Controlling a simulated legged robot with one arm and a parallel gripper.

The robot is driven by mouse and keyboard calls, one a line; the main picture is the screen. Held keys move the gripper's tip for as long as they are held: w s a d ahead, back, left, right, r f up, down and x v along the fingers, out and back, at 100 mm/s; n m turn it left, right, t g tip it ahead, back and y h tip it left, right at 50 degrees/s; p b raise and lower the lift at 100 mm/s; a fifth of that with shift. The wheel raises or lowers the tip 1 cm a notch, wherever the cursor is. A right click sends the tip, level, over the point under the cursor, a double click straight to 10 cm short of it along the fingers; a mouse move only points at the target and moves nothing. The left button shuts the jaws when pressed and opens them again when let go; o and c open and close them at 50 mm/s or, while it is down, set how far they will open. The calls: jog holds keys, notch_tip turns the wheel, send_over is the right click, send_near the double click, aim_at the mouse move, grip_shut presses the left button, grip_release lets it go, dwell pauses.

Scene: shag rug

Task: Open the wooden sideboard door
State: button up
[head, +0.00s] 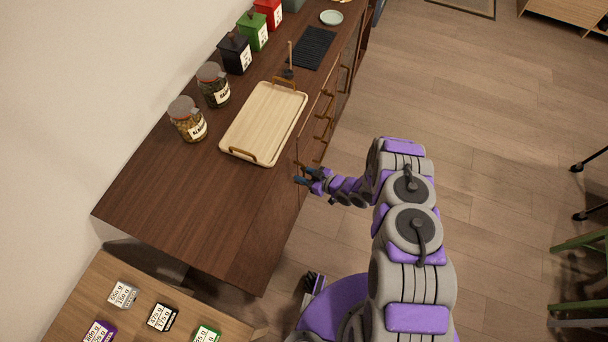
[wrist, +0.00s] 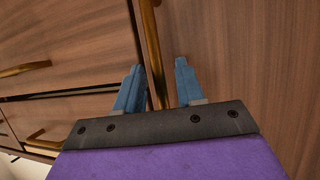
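The wooden sideboard (head: 180,205) is a long dark brown cabinet along the wall, with brass handles on its front. In the wrist view a smooth wooden door panel (wrist: 245,60) fills the right side. A long brass bar handle (wrist: 151,45) runs along the panel's left edge. My gripper (wrist: 158,68) has two blue fingers, spread apart, with the handle showing between them, nearer the left finger. I cannot tell whether a finger touches it. In the head view my gripper (head: 305,178) is at the sideboard's front edge. The door's face is hidden there.
Drawers with brass handles (wrist: 25,68) lie left of the door in the wrist view. A wooden tray (head: 265,122), glass jars (head: 188,120) and canisters (head: 235,53) stand on top. A low table (head: 75,295) with small boxes is at lower left.

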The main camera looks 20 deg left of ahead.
jog(key=shift+c, duration=0.3)
grip_shut()
jog(key=shift+d, duration=0.1)
